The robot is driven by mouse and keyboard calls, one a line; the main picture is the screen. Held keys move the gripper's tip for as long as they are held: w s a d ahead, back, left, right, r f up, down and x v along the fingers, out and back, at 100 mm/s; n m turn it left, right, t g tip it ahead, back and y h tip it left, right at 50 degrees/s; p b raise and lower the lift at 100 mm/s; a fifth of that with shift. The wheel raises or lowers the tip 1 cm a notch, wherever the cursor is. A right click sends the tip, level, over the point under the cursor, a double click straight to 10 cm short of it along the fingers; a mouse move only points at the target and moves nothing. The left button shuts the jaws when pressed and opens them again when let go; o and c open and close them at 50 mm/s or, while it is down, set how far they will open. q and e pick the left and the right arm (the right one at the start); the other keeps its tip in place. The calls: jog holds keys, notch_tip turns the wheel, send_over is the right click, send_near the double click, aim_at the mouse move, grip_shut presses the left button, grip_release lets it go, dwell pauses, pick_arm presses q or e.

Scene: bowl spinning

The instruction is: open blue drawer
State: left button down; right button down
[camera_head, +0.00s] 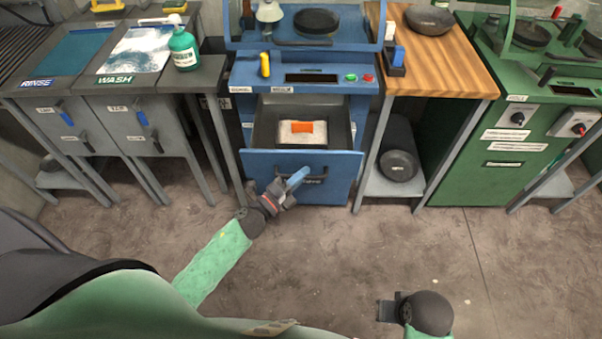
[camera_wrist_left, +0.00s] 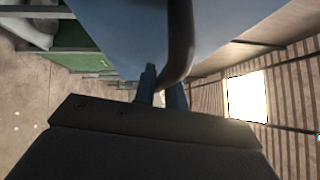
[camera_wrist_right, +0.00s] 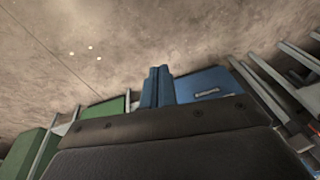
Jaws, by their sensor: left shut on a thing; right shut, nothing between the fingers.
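The blue drawer (camera_head: 330,190) of the blue machine is pulled out in the head view. Its dark inside shows a white item with an orange patch (camera_head: 297,131). My left gripper (camera_head: 296,179) is at the drawer front, shut on the dark drawer handle (camera_head: 318,170). In the left wrist view the curved handle (camera_wrist_left: 180,45) passes between the blue fingers (camera_wrist_left: 160,87). My right gripper (camera_head: 388,311) is low at the bottom of the head view, away from the drawer. In the right wrist view its blue fingers (camera_wrist_right: 158,86) are together and empty.
A wood-topped table (camera_head: 440,70) with a dark bowl on its lower shelf (camera_head: 398,165) stands right of the drawer. A green machine (camera_head: 490,150) is farther right. Grey wash stands (camera_head: 120,115) are at left. The floor (camera_head: 330,250) in front is clear.

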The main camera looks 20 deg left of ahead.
pick_arm(q)
jog(key=c, duration=1.7)
grip_release()
